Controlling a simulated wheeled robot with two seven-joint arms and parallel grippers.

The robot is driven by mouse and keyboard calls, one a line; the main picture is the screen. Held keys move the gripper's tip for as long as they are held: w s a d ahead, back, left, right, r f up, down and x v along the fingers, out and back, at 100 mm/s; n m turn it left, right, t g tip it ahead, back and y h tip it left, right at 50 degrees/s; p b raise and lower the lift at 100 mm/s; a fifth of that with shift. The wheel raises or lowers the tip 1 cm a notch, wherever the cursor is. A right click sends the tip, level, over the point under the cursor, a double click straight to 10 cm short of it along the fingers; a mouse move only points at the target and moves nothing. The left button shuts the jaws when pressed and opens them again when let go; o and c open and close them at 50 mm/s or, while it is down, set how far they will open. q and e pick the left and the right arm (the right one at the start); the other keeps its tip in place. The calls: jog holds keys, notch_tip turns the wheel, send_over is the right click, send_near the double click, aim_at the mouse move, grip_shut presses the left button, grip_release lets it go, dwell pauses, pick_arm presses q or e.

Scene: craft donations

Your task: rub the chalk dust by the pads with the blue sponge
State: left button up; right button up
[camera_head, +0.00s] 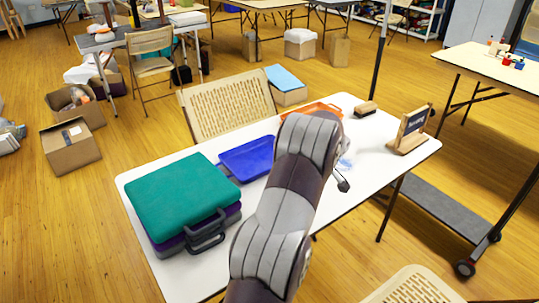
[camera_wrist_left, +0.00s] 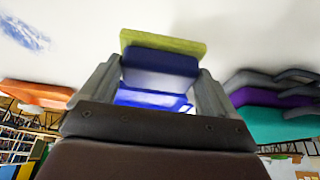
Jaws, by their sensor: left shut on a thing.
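A blue sponge (camera_wrist_left: 160,62) with a yellow-green face is between the fingers of my left gripper (camera_wrist_left: 160,74), which is shut on it. In the head view my own arm hides the sponge and most of the gripper. A pale blue chalk dust patch (camera_head: 345,164) lies on the white table, just right of my forearm. It also shows at the upper left of the left wrist view (camera_wrist_left: 24,35), apart from the sponge. A stack of teal and purple pads (camera_head: 180,192) with handles lies at the table's left end. My right gripper is out of view.
On the white table (camera_head: 375,150) lie a blue tray (camera_head: 247,158), an orange tray (camera_head: 322,108), a wooden-backed block (camera_head: 366,108) and a small standing sign (camera_head: 410,130). A folding chair (camera_head: 228,106) stands behind. The table's right front is clear.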

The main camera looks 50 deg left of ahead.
pick_arm(q)
jog(key=shift+r+p, duration=0.45)
jog(key=shift+r, duration=0.6)
